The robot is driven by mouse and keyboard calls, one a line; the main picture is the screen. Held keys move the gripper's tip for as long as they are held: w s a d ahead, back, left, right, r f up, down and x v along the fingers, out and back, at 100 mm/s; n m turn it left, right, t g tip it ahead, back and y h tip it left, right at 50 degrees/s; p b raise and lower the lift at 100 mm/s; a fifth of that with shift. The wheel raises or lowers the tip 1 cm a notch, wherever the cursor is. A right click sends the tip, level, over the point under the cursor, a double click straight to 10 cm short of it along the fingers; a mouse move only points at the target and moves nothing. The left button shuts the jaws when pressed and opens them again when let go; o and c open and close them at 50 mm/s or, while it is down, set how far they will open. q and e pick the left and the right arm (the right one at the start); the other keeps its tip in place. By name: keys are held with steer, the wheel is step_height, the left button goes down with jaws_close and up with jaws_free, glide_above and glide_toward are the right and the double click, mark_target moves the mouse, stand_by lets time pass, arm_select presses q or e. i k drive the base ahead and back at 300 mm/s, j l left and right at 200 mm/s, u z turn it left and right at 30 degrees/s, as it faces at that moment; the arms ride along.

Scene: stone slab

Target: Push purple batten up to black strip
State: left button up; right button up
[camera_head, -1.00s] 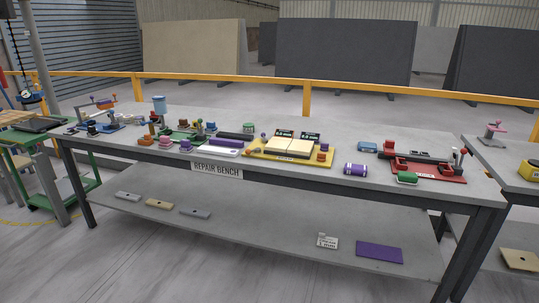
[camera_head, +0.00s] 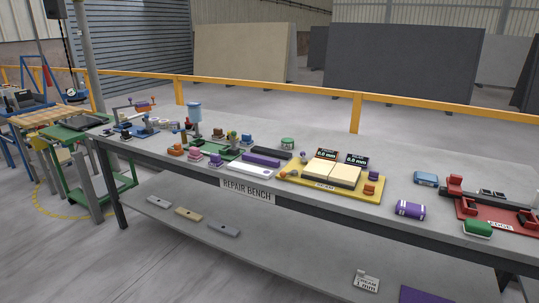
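The purple batten (camera_head: 261,160) lies on the repair bench, left of the yellow board. The black strip (camera_head: 271,153) lies just behind it, roughly parallel. At this size I cannot tell whether the two touch. A white bar (camera_head: 249,169) lies in front of the purple batten, close to the bench's front edge. Neither of my grippers shows in the view.
The yellow board (camera_head: 288,180) with two cream tiles stands right of the batten. A green board (camera_head: 210,150) with small coloured parts is to the left. A purple roll (camera_head: 410,210) and a red fixture (camera_head: 500,214) are farther right.

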mark_target(262, 160)
steer(key=i+j, duration=0.15)
steer(key=i, duration=0.5)
steer(key=i+j+u, duration=0.1)
steer(key=i, duration=0.55)
steer(key=j, duration=0.1)
